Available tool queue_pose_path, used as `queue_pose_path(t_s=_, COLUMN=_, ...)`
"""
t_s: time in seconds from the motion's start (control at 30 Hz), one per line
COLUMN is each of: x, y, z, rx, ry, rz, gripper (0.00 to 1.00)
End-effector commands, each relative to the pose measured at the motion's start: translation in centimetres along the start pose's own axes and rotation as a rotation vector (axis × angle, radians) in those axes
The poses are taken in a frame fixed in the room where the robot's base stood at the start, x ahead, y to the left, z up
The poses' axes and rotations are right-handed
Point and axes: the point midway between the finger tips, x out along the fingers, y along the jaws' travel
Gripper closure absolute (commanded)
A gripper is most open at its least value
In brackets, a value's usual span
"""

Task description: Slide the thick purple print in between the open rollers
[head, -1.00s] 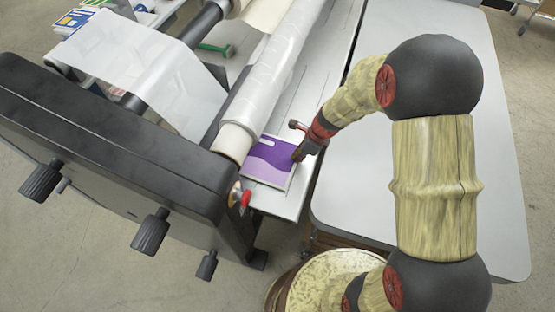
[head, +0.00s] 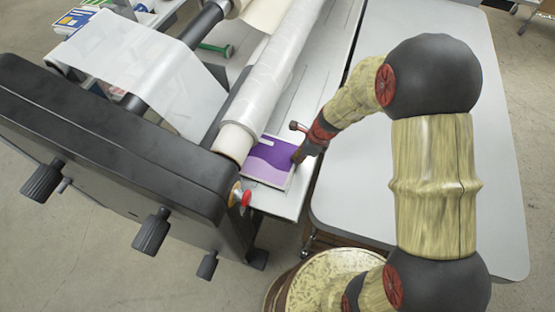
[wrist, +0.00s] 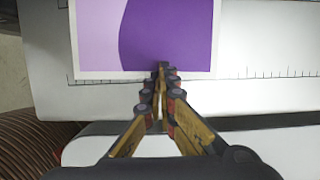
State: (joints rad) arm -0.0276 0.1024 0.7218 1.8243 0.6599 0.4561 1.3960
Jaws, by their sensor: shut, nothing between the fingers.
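The purple print (head: 268,160), with a pale border and a lighter wave, lies flat on the laminator's white feed table, its far edge at the rollers. In the wrist view the print (wrist: 150,35) fills the upper left and middle. The front roller (head: 245,120), wrapped in clear film, runs above the print's far side; whether the print is between the rollers is hidden. My gripper (head: 298,158) is at the print's near right edge. In the wrist view my gripper (wrist: 162,70) is shut and empty, its fingertips together at or over the print's near edge.
The feed table (wrist: 265,95) has a ruled scale along its near edge. A pale grey side table (head: 430,60) stands to the right under my arm. The laminator's black end housing (head: 110,150) with knobs and a red button (head: 246,198) is at left.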

Motion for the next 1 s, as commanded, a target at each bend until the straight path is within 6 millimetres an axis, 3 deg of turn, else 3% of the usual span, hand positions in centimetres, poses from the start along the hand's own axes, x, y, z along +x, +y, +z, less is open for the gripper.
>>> queue_pose_path(t_s=1.0, x=0.06, y=0.62, z=0.41, rx=0.0, ry=0.0, rz=-0.001, gripper=1.0)
